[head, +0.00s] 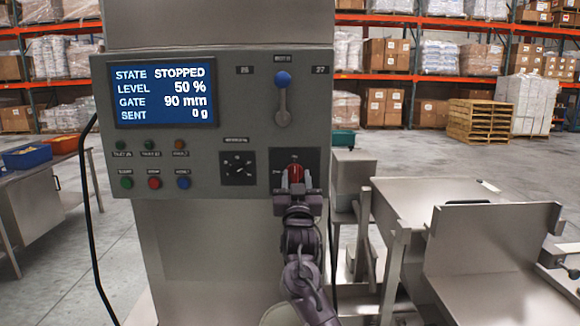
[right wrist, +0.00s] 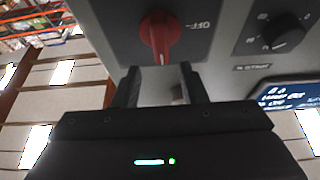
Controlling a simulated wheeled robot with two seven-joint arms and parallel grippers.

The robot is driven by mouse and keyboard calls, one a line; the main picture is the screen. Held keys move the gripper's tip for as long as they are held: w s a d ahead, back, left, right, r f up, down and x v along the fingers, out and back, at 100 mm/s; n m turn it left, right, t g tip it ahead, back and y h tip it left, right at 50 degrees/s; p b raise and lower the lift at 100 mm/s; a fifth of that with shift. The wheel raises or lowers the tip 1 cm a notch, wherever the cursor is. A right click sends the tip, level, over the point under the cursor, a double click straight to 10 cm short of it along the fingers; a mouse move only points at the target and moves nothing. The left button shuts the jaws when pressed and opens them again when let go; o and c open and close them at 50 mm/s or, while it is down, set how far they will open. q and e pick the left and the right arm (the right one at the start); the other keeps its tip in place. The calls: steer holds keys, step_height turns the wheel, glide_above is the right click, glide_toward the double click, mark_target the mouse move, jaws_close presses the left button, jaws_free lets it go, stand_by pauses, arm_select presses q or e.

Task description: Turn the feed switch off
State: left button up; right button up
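The red feed switch (head: 296,172) is a rotary knob on a dark plate at the lower right of the grey control panel (head: 222,220). It also shows in the right wrist view (right wrist: 160,33), with a pale pointer mark and "OFF" lettering beside it. My right gripper (head: 297,187) is in front of the knob. In the right wrist view its two fingers (right wrist: 160,72) are apart with nothing between them, and the knob shows just beyond the tips. Whether the tips overlap the knob's sides in depth is unclear. My left gripper is not in view.
A black selector knob (head: 238,169) is left of the switch. A blue-knobbed lever (head: 283,80) is above. The screen (head: 165,92) reads STOPPED, level 50 %, gate 90 mm, sent 0 g. Several push buttons sit below it. Metal equipment (head: 420,195) stands at the right.

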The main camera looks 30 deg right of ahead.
mark_target(295, 169)
steer(key=shift+p+x, duration=0.5)
steer(key=shift+x, duration=1.45)
steer(key=shift+w+a, duration=0.1)
steer(key=shift+f, duration=0.1)
jaws_close()
